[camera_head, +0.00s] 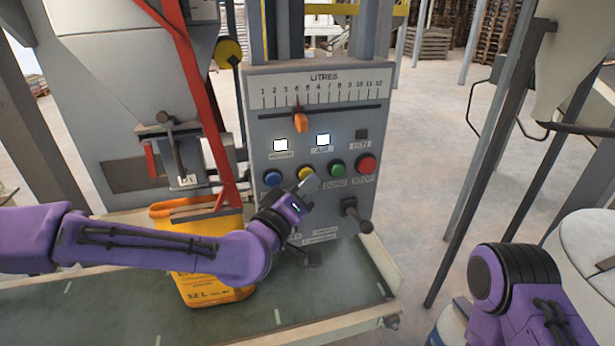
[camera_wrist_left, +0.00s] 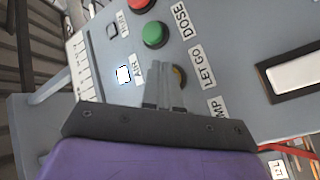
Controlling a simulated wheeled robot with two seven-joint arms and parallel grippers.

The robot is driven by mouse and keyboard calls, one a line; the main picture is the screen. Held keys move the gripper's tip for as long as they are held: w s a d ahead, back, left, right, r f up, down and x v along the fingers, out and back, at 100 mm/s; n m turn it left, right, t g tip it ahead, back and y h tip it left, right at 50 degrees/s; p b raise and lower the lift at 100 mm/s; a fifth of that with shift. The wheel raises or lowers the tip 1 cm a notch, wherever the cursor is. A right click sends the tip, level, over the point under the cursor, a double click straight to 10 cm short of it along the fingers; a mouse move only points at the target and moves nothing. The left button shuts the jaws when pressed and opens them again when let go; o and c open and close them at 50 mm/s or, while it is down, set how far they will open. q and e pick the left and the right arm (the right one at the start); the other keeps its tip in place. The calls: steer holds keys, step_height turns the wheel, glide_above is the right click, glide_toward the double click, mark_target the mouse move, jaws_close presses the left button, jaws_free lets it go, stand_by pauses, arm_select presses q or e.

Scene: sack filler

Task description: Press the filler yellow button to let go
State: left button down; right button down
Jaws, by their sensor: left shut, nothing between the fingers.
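The yellow button (camera_head: 305,173) sits on the grey filler panel (camera_head: 260,225), between the blue and green buttons. In the left wrist view the yellow button (camera_wrist_left: 179,74) is partly hidden behind my fingers, beside the "LET GO" label (camera_wrist_left: 201,67). My left gripper (camera_head: 312,184) is shut and empty, its fingertips at the yellow button. In the left wrist view my left gripper (camera_wrist_left: 162,75) points at the panel. I cannot tell whether the tips touch the button. My right arm shows at lower right, but its gripper is out of view.
The blue (camera_head: 272,178), green (camera_head: 337,168) and red (camera_head: 366,163) buttons are close by. An orange lever (camera_head: 300,123) is above and a black handle (camera_head: 357,216) below right. A yellow sack (camera_head: 212,285) stands under the spout, behind my left arm.

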arm_select(q)
steer(key=shift+s+d, duration=0.2)
steer(key=shift+s, duration=0.45)
steer(key=s, duration=0.2)
steer(key=s+d, duration=0.1)
steer(key=s+b, duration=0.1)
steer(key=s, duration=0.1)
steer(key=shift+s+d, duration=0.35)
steer(key=shift+d, duration=0.05)
